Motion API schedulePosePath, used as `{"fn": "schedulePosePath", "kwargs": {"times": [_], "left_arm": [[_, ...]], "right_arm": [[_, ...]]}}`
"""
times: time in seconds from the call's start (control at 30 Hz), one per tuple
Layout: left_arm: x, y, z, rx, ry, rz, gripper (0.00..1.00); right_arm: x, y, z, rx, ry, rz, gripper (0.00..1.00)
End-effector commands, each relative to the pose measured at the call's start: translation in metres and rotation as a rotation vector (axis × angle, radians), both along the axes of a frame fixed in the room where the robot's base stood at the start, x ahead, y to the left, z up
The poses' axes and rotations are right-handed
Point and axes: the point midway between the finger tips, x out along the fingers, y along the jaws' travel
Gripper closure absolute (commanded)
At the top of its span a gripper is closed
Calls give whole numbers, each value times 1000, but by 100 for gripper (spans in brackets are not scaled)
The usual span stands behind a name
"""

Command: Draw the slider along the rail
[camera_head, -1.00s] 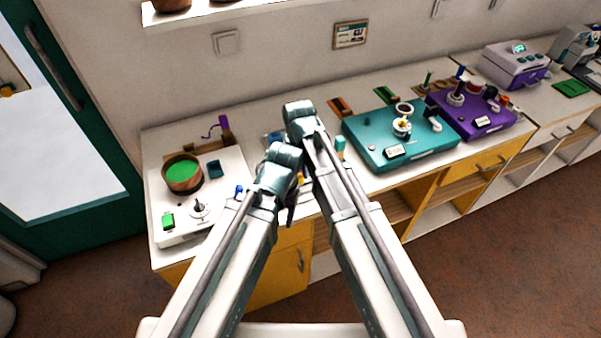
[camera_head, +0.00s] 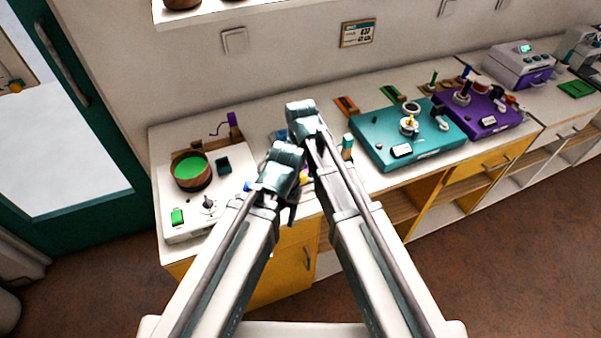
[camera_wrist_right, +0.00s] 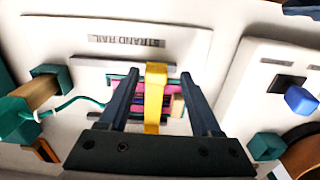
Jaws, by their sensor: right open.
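In the right wrist view a white board (camera_wrist_right: 190,45) carries a label reading STRAND RAIL (camera_wrist_right: 126,42). A yellow slider (camera_wrist_right: 155,95) stands on it, in front of pink and teal rail parts (camera_wrist_right: 122,92). My right gripper (camera_wrist_right: 157,82) is open, with one dark finger on each side of the yellow slider. Whether either finger touches it I cannot tell. In the head view my arms hide most of this board and the slider.
A wooden cylinder with teal ends (camera_wrist_right: 45,92) and a teal cord lies left of the rail. A white board with a green-filled bowl (camera_head: 190,170) stands at left on the counter. A teal board (camera_head: 372,128) and a purple board (camera_head: 480,118) stand right.

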Motion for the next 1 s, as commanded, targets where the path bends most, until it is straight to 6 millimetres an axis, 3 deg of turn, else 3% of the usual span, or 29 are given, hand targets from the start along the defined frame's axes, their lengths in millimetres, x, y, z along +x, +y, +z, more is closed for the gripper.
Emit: {"fn": "schedulePosePath", "kwargs": {"times": [0.37, 1.0], "left_arm": [[0, 0, 32, 0, 0, 0, 44], [0, 0, 127, 0, 0, -1, 44]], "right_arm": [[0, 0, 32, -1, 0, 0, 35], [0, 0, 127, 1, 0, 1, 35]]}}
